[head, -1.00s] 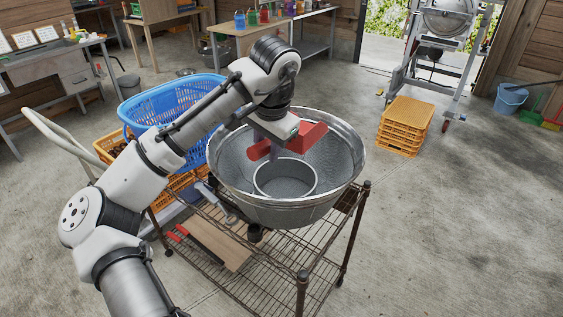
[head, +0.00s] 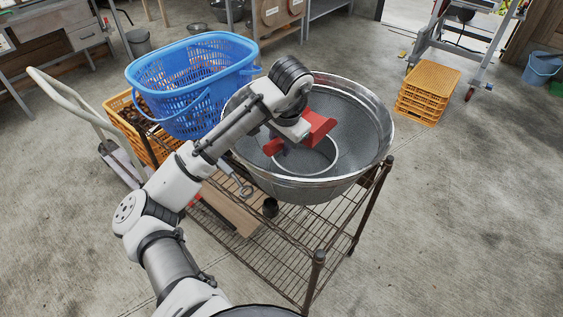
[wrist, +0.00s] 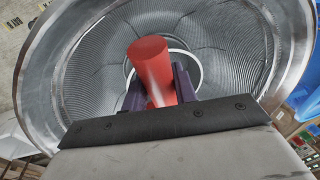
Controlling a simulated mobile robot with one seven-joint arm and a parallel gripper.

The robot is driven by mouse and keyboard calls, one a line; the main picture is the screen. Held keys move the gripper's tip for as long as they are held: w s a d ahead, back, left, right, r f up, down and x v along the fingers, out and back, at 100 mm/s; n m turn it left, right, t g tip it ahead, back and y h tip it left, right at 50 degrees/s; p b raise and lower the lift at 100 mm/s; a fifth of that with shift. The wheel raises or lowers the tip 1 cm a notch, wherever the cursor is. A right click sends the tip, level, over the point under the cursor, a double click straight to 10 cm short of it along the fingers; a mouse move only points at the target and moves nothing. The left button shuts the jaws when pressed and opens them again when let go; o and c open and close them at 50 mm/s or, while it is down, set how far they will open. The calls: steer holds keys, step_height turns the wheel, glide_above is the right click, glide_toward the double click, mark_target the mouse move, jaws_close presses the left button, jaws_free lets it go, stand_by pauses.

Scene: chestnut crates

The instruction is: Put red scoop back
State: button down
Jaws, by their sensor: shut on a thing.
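The red scoop (head: 317,128) is held in my gripper (head: 284,150) over the large galvanized metal tub (head: 376,163). In the head view the scoop lies across the gripper, with its wide part to the right and its narrow end to the left. In the wrist view the red round handle (wrist: 151,62) sits between the dark fingers (wrist: 160,88), which are shut on it. The gripper hides part of the scoop and of this container.
The tub stands on a wire shelf cart (head: 318,257). Stacked yellow crates (head: 427,94) stand on the floor at the back right. The floor at right is clear.

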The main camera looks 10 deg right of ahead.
steer(key=shift+s+x, duration=0.3)
steer(key=shift+x, duration=0.95)
steer(key=shift+s+x, duration=0.25)
steer(key=shift+x, duration=1)
steer(key=shift+s+x, duration=0.3)
steer(key=shift+x, duration=0.95)
steer(key=shift+d+f, duration=0.15)
steer(key=shift+f, duration=0.1)
steer(key=shift+f+b, duration=0.35)
steer(key=shift+f, duration=0.2)
steer(key=c, duration=1.1)
jaws_free()
steer(key=v, duration=1.3)
